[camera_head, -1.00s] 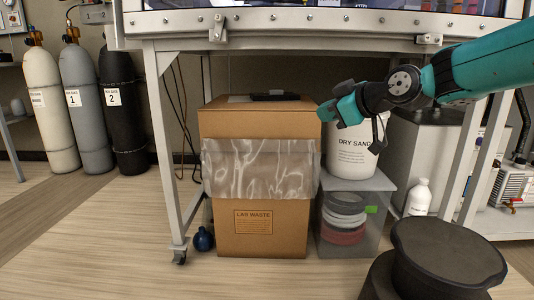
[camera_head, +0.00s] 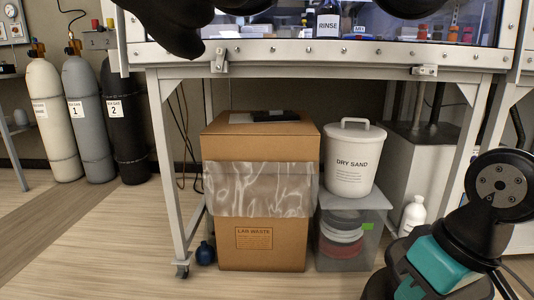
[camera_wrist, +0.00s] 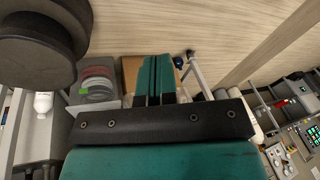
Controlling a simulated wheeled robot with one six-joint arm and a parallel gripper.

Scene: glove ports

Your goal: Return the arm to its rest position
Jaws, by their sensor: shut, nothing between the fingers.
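My gripper (camera_wrist: 155,80) shows in the wrist view, its two teal fingers shut together with nothing between them. In that view it points towards the floor area under the bench, with the cardboard lab waste box partly hidden behind the fingers. In the head view my arm (camera_head: 445,255) is folded at the lower right, a black joint above a teal part. I cannot make out the gripper's fingertips in the head view.
Black gloves (camera_head: 170,25) hang at the top. Gas cylinders (camera_head: 85,120) stand left. Floor at front left is clear.

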